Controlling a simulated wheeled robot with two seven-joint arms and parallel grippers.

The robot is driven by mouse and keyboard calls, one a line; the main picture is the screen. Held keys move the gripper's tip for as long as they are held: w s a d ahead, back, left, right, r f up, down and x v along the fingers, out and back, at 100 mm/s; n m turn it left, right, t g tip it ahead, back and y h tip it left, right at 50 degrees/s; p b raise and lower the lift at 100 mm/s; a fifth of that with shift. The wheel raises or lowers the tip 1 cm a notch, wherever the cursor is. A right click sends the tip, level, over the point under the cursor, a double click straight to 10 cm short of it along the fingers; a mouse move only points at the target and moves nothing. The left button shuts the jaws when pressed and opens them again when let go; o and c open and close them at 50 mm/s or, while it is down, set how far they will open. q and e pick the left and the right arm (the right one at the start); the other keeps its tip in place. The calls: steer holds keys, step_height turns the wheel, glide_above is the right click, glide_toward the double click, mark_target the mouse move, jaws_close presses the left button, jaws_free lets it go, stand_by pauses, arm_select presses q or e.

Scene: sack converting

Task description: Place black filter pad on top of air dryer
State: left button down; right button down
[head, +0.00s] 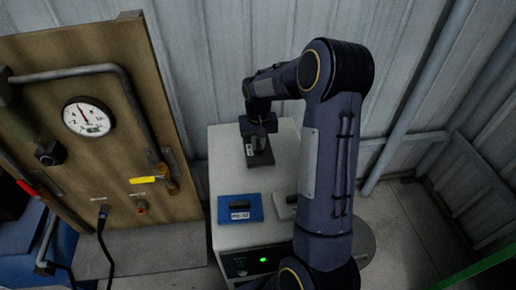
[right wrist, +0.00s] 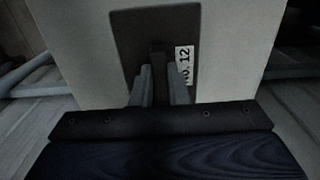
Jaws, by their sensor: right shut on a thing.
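The air dryer (head: 232,234) is a pale box-shaped cabinet with a green light on its front, standing in the middle of the head view. The black filter pad (head: 262,158) is at the far part of its top; it also shows in the right wrist view (right wrist: 127,44) with a white label reading "NO. 12". My right gripper (head: 258,146) is above the pad, and its fingers (right wrist: 160,90) are shut on the pad's raised grip. The pad is over the dryer top; whether it touches it cannot be told. My left gripper is not in view.
A blue pad (head: 240,208) with a dark grip and label lies on the dryer's near top, beside a grey pad (head: 286,206) partly hidden by my arm. A wooden panel (head: 95,120) with gauge and pipes stands left. A corrugated wall (head: 225,60) is close behind.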

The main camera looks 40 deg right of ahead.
mark_target(258, 145)
step_height(258, 145, down, 3)
steer(key=shift+r, duration=0.1)
steer(key=shift+f, duration=0.2)
steer(key=c, duration=1.4)
jaws_free()
steer(key=shift+c, duration=0.2)
